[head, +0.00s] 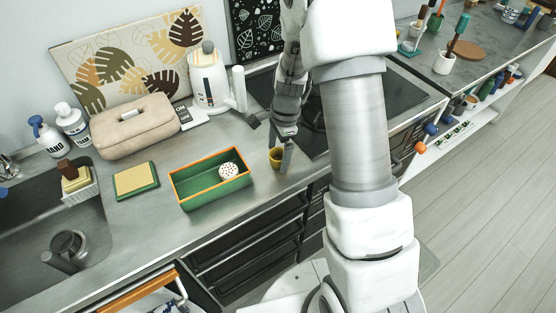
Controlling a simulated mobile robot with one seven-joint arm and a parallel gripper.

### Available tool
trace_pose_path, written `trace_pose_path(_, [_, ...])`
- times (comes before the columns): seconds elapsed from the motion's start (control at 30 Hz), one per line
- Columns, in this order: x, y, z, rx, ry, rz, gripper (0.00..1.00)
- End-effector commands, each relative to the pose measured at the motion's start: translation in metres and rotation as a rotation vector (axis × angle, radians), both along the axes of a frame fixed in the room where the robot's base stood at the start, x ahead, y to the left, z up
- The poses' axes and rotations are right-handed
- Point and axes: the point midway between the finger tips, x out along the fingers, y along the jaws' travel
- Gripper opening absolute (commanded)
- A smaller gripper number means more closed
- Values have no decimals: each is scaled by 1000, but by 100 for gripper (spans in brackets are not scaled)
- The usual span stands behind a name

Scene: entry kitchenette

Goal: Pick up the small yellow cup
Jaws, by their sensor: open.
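The small yellow cup (275,158) stands on the grey counter, just right of the green tray and near the counter's front edge. My gripper (270,147) is directly at the cup, with its fingers pointing down. One finger shows in front and to the right of the cup, and another dark part reaches out to the upper left. The jaws are open. The cup is partly hidden by the gripper, and I cannot tell whether a finger touches it.
A green tray with an orange rim (183,199) holds a white dotted ball (229,170) close to the left. The dark stovetop (403,92) lies right, partly behind my arm.

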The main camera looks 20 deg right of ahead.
Motion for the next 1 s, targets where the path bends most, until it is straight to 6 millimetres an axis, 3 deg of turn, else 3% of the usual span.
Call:
trace_pose_path(0.1, [0,1,-10,0,0,-1,98])
trace_pose_path(0.33, [0,1,-10,0,-1,-1,98])
trace_pose_path(0.83, [0,1,-10,0,-1,0,10])
trace_pose_path(1.0, [0,1,-10,0,-1,0,9])
